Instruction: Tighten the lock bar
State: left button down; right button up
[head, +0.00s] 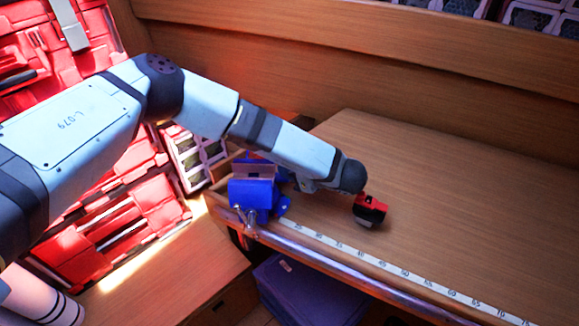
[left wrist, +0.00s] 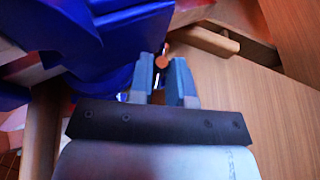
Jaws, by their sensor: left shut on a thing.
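A blue vise (head: 252,196) sits at the left front corner of the wooden bench; it also fills the upper left of the left wrist view (left wrist: 95,40). My left arm reaches over the bench. In the head view its forearm mostly hides my left gripper beside the vise's right side. In the left wrist view the two fingers of my left gripper (left wrist: 162,84) are close together at the vise's side, shut on a thin bar, which I take for the lock bar. Its round orange end (left wrist: 162,62) shows between the fingertips. The gripped part is mostly hidden. My right gripper is out of view.
A metal handle (head: 245,221) hangs at the vise's front. A red and black object (head: 370,210) lies on the bench right of my wrist. A ruler strip (head: 390,268) runs along the front edge. The bench top (head: 470,200) is clear to the right. A purple bin (head: 305,292) stands below.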

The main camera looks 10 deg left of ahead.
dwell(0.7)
pick_arm(q)
jog(key=c, duration=1.1)
grip_release()
jog(key=b+v, duration=0.1)
jog(key=v, duration=0.6)
jog(key=shift+s+d, duration=0.15)
jog(key=shift+d, duration=0.05)
